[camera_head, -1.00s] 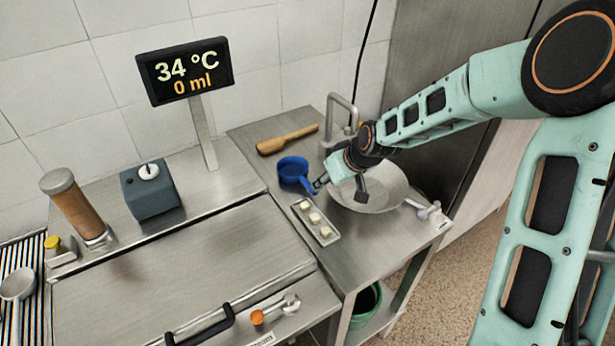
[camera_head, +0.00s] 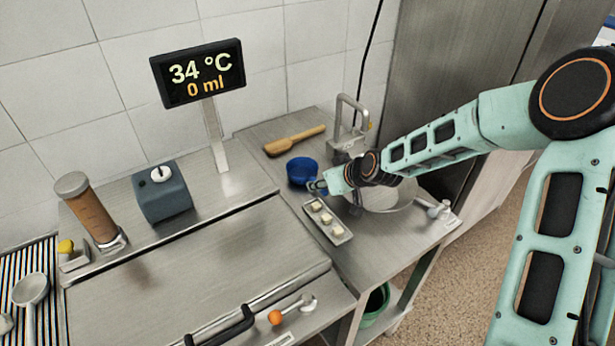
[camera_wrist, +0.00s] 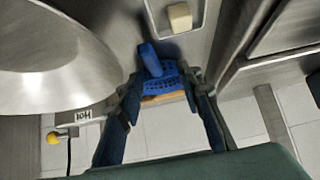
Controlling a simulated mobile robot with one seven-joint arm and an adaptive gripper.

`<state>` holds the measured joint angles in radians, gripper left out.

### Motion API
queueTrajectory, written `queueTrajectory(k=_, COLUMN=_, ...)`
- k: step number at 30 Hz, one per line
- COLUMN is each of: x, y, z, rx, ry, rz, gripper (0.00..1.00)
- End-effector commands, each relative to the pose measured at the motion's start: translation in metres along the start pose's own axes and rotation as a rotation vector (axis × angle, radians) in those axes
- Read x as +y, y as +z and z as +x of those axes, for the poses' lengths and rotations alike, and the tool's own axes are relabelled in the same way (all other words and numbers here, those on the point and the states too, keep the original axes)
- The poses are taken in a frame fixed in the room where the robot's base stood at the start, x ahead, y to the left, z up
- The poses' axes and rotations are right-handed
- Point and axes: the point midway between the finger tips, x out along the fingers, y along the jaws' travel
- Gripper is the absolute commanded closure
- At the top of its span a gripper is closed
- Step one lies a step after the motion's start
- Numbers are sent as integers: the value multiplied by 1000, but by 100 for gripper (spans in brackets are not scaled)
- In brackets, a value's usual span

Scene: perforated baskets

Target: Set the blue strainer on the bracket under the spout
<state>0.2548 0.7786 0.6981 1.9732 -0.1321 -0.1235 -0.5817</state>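The blue strainer (camera_head: 301,170) rests on the steel counter, left of the basin. My gripper (camera_head: 318,186) is beside its handle side, low over the counter, and covers most of the handle. In the wrist view the strainer (camera_wrist: 168,82) shows its perforated body just beyond and between my fingertips (camera_wrist: 160,85), with its handle pointing away. The fingers are spread with a gap and no clear grip on it. The spout (camera_head: 352,101) is a grey bent pipe at the back of the counter.
A metal basin (camera_head: 405,193) lies under my wrist; it fills the wrist view's left (camera_wrist: 50,75). A small tray (camera_head: 339,236) with pale blocks is in front of the strainer. A wooden tool (camera_head: 294,140) lies behind it. A display (camera_head: 199,74) stands left.

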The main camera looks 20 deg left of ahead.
Motion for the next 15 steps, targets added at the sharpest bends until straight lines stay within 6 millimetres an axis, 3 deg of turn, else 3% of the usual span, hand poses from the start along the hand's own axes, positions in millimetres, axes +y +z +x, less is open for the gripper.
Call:
queueTrajectory(k=7, x=2, y=-2, z=15, rx=-1, ry=-1, rz=2, gripper=67)
queueTrajectory(k=15, x=7, y=-5, z=49, rx=-1, ry=-2, rz=0, gripper=67)
